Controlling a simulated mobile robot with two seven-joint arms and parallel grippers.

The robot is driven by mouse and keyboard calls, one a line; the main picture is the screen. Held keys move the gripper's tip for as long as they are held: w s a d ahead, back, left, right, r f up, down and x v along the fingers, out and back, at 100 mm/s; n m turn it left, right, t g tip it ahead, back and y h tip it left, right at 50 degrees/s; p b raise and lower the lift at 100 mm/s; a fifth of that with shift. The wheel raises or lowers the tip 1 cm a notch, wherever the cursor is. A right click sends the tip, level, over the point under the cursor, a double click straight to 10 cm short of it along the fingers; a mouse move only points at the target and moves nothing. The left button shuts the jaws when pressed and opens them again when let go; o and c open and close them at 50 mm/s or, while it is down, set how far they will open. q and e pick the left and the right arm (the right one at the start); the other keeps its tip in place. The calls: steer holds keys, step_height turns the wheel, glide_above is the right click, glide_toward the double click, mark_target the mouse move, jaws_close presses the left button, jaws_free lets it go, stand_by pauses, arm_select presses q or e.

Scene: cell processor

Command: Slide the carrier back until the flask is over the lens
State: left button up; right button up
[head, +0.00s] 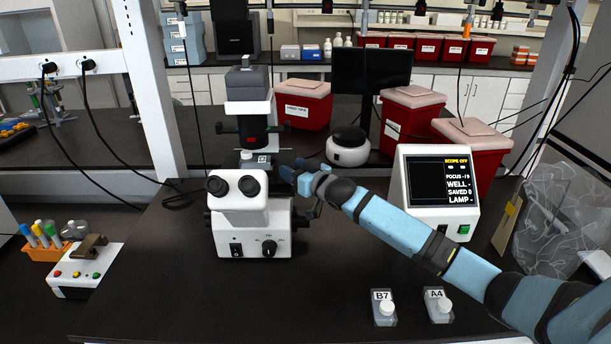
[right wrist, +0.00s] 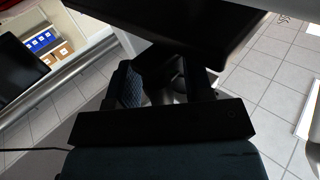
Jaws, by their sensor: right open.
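The white microscope (head: 238,225) stands on the black bench, its eyepieces facing me. Its dark stage and carrier (head: 255,163) sit under the upper column, partly hidden by the eyepiece head; a small pale piece shows there. I cannot tell whether a flask is on the carrier. Two small capped flasks, labelled B7 (head: 384,309) and A4 (head: 438,306), stand on the bench at the front right. My right gripper (head: 291,174) is open beside the stage's right side; I cannot tell whether it touches. The lens is hidden. My left gripper is not in view.
A display box (head: 438,190) reads SCOPE OFF, behind my right arm. A round white device (head: 348,147) and red bins (head: 408,115) stand behind. A button box (head: 86,270) and tube rack (head: 45,240) are at left. The bench front is mostly clear.

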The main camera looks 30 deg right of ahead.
steer(key=b+v, duration=0.2)
steer(key=v, duration=1.1)
steer(key=shift+s, duration=0.25)
steer(key=shift+d, duration=0.1)
